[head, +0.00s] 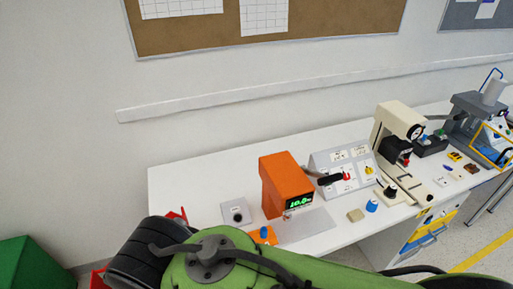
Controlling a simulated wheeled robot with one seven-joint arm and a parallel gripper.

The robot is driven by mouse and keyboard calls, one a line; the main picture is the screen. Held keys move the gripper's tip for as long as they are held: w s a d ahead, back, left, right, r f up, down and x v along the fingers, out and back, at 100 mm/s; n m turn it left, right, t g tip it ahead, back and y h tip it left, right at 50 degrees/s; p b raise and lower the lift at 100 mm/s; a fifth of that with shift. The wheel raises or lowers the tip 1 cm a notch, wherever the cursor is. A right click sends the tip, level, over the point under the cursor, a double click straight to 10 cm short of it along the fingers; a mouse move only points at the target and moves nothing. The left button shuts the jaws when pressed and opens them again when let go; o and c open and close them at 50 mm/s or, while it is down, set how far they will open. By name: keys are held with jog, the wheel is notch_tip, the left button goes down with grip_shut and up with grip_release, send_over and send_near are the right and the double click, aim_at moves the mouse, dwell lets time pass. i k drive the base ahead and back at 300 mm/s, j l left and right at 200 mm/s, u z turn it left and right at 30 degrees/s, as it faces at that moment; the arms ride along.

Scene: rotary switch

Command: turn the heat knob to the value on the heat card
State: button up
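A white sloped control panel (324,161) stands on the bench, just right of an orange box. On its face are a red knob (347,176) and a yellow knob (369,170). Two small white cards (338,156) (358,152) sit above the knobs. Their print is too small to read, so I cannot tell which is the heat card or which knob is the heat knob. A black bar (329,179) covers part of the panel's left side. My green arm fills the bottom of the view. My gripper is not in view.
The orange box (286,184) has a green lit display. A grey plate with a dark round part (236,213), a blue knob (372,205) and a tan block (355,215) are on the white bench (188,188). A cream press-like machine (390,120) stands right of the panel.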

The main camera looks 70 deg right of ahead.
aim_at(347, 176)
jog(key=z, duration=3.4)
